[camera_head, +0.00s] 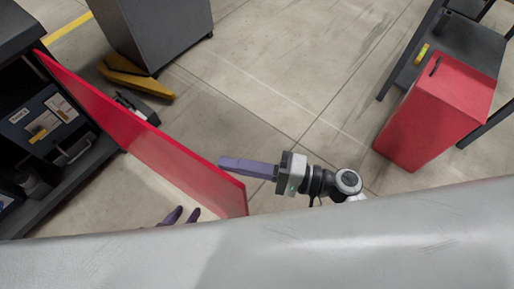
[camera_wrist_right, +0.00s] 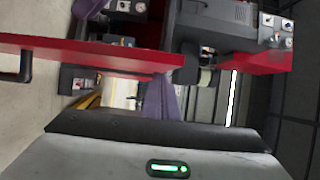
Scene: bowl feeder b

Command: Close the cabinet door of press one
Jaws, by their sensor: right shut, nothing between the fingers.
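The red cabinet door (camera_head: 160,150) stands open from the dark cabinet (camera_head: 95,165) at the left in the head view. It also crosses the right wrist view (camera_wrist_right: 100,55). My right gripper (camera_head: 222,163) is shut and empty, its purple fingers pointing left close to the door's upper edge near the free end. Contact cannot be told. Its fingers also show in the right wrist view (camera_wrist_right: 160,98). My left gripper (camera_head: 185,214) shows only two purple fingertips, set apart, on the cabinet side of the door; the rest is hidden behind a large grey surface.
A grey cabinet (camera_head: 155,30) stands at the top left with a yellow floor piece (camera_head: 137,80) beside it. A red box with a black handle (camera_head: 437,115) stands by a dark table (camera_head: 455,48) at the right. The concrete floor between them is clear.

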